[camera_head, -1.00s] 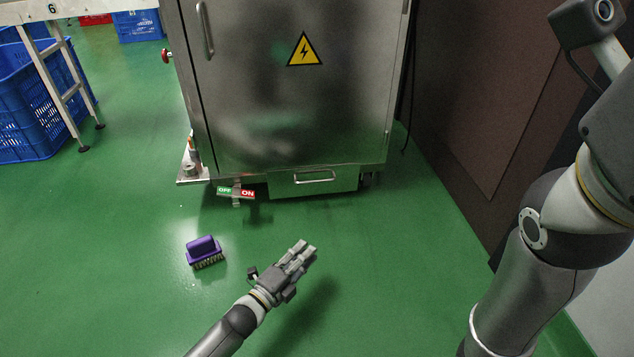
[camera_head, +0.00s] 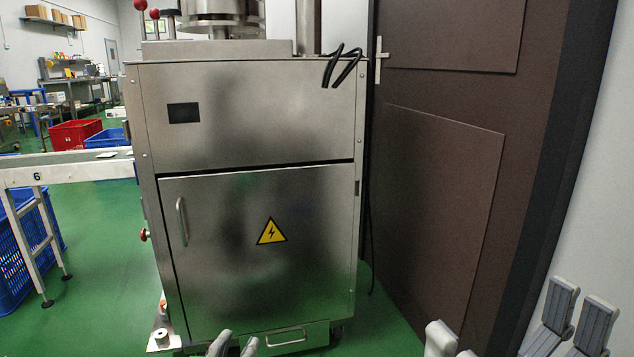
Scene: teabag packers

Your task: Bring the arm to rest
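My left gripper (camera_head: 233,347) shows only as pale grey fingertips at the bottom edge, in front of the lower part of the steel cabinet (camera_head: 225,210). The rest of it is cut off, and I cannot tell how far its fingers are apart. My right gripper (camera_head: 578,318) shows at the lower right as two grey finger parts pointing up, in front of the pale wall. Its base is cut off by the frame. I see nothing held in either gripper. Another pale part of mine (camera_head: 441,338) shows at the bottom edge between them.
The steel cabinet stands close ahead, with a yellow warning sign (camera_head: 271,231). A brown door (camera_head: 435,190) and the wall are on the right. A conveyor (camera_head: 60,172), a blue crate (camera_head: 22,262) and a red crate (camera_head: 75,134) are at the left. Green floor shows between conveyor and cabinet.

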